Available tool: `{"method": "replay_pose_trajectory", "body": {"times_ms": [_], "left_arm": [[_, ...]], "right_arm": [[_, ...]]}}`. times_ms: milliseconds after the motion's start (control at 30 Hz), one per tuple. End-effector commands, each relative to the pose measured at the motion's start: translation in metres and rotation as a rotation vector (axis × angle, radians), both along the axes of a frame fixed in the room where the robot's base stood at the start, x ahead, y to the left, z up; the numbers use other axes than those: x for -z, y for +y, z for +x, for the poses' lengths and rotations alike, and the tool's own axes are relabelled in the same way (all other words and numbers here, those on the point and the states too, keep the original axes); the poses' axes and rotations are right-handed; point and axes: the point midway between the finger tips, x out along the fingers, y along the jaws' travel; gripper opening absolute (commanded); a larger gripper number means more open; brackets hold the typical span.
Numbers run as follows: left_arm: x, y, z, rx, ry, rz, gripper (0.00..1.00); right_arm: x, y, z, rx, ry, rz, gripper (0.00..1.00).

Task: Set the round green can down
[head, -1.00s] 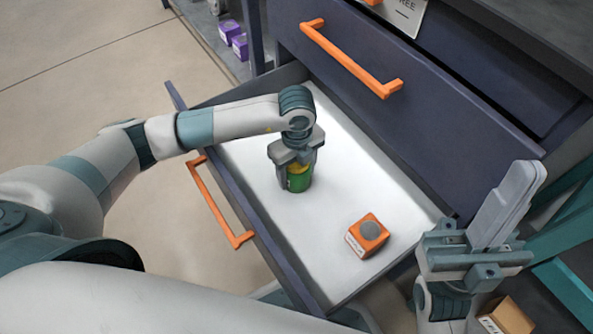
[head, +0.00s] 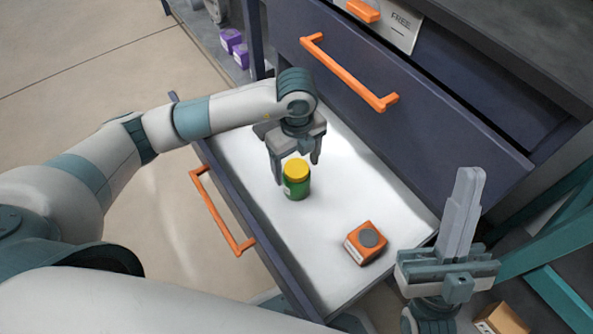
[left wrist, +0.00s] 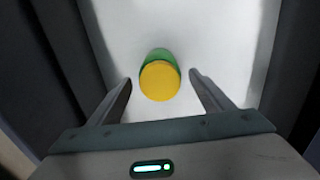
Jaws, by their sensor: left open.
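The round green can (head: 297,188) with a yellow lid stands upright on the white floor of the open drawer (head: 345,205). In the left wrist view the can (left wrist: 160,75) shows lid-first between the fingers, with gaps on both sides. My left gripper (head: 297,168) is open above and around the upper part of the can, pointing down and not gripping it. My right gripper (head: 462,215) is at the right, outside the drawer, with its pale fingers pointing up; whether they are apart is unclear.
An orange box (head: 366,243) with a grey round top sits in the drawer, right of the can. White drawer floor is free around both. A closed drawer with an orange handle (head: 348,72) is above. A cardboard box (head: 500,319) is at the lower right.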

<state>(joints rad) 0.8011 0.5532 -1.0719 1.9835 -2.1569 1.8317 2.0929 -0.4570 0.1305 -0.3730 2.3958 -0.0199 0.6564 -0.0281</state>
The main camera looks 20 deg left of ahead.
Motion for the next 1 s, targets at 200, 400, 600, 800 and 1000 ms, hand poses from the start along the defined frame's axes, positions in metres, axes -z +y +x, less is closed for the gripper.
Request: {"method": "replay_pose_trajectory", "body": {"times_ms": [200,400,600,800,1000], "left_arm": [[-0.036,0.0,0.0,0.0,-0.001,-0.001,0.73],[-0.048,0.0,0.0,0.0,0.001,0.001,0.73],[-0.049,0.0,0.0,0.0,0.001,0.001,0.73],[-0.048,0.0,0.0,0.0,0.001,0.0,0.73],[-0.048,0.0,0.0,0.0,0.001,0.0,0.73]], "right_arm": [[0.014,0.011,0.004,-0.016,0.115,-0.026,0.0],[0.022,0.015,0.005,-0.023,0.16,-0.038,0.0],[0.023,0.016,0.006,-0.023,0.166,-0.039,0.0],[0.023,0.016,0.006,-0.024,0.165,-0.038,0.0],[0.023,0.016,0.005,-0.024,0.164,-0.037,0.0]]}}
